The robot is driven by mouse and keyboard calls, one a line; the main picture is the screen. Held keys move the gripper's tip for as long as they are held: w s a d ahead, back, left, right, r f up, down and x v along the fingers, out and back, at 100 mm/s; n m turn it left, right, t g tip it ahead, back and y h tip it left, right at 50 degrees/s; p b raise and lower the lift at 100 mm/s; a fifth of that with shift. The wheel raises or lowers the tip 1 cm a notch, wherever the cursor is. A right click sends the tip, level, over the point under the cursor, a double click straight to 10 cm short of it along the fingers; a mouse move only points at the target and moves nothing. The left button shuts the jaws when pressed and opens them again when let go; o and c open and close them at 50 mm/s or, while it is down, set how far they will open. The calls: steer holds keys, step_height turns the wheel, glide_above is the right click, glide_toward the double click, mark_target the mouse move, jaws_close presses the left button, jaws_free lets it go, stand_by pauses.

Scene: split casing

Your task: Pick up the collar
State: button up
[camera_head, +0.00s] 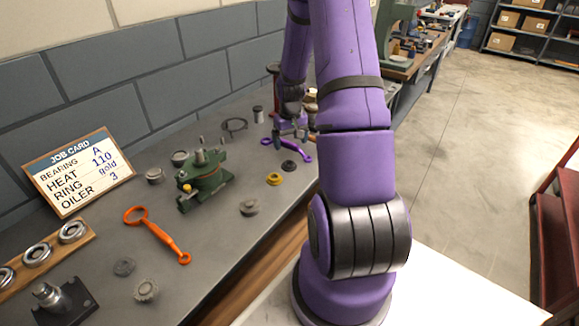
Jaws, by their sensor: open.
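My purple arm reaches from the right foreground to the far part of the workbench. My gripper (291,133) is small in the picture, points down and is open, with nothing seen between its fingers. It is over or just beside a purple ring-ended tool (300,148); I cannot tell whether it touches it. I cannot tell for sure which part is the collar. Small round parts near the gripper are a dark ring (289,166), a yellow ring (274,179) and a grey round part (249,207). My arm hides some of the bench's right side.
A green casing (205,180) stands mid-bench, with an orange ring-ended tool (157,235) in front. A job card (78,172) leans at the wall. Bearings sit on a wooden board (88,236) at left. A thin dark ring (235,125) lies behind.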

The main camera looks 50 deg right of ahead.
mark_target(289, 161)
steer(key=f, duration=0.8)
steer(key=shift+w+a+f, duration=0.1)
steer(key=shift+a+f, duration=0.2)
steer(key=shift+f, duration=0.1)
steer(key=c, duration=1)
